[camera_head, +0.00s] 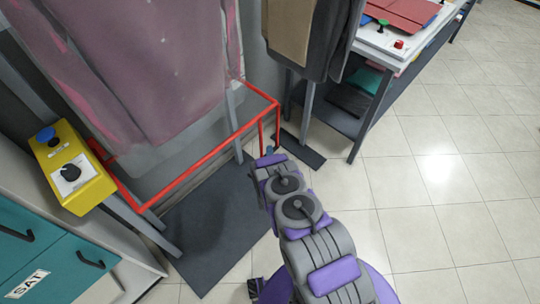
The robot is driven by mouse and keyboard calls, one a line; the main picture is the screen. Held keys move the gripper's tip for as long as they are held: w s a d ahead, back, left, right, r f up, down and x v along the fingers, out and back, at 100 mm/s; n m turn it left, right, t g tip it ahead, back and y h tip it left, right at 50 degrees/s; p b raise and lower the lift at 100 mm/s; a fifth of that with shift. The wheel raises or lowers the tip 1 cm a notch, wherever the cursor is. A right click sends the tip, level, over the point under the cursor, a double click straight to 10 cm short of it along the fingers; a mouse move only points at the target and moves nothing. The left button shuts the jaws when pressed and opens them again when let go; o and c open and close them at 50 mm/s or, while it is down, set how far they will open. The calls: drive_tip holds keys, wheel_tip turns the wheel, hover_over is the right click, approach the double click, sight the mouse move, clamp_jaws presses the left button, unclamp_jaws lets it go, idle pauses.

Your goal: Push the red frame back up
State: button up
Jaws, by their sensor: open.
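The red frame (205,160) is a thin tubular rail around the lower front of the garment machine on the left. Its front bar runs from the yellow control box up to a corner near the hanging dark clothes. It stands low, below the hem of the pinkish garment (150,60). My arm reaches up from the bottom of the picture. My gripper (268,152) is at its far end, close to the right end of the red frame. Only a small part of it shows, and I cannot tell whether it touches the rail. No held thing shows.
A yellow control box (88,182) with a blue button and a black knob is at left, above teal drawers (50,262). A dark mat (215,225) lies below the frame. A work table (385,45) stands behind. The tiled floor at right is clear.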

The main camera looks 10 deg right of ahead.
drive_tip(key=shift+w+a, duration=0.15)
drive_tip(key=shift+w, duration=0.3)
drive_tip(key=shift+a, duration=0.35)
drive_tip(key=shift+d, duration=0.35)
drive_tip(key=c, duration=0.6)
clamp_jaws()
drive_tip(key=shift+a, duration=0.15)
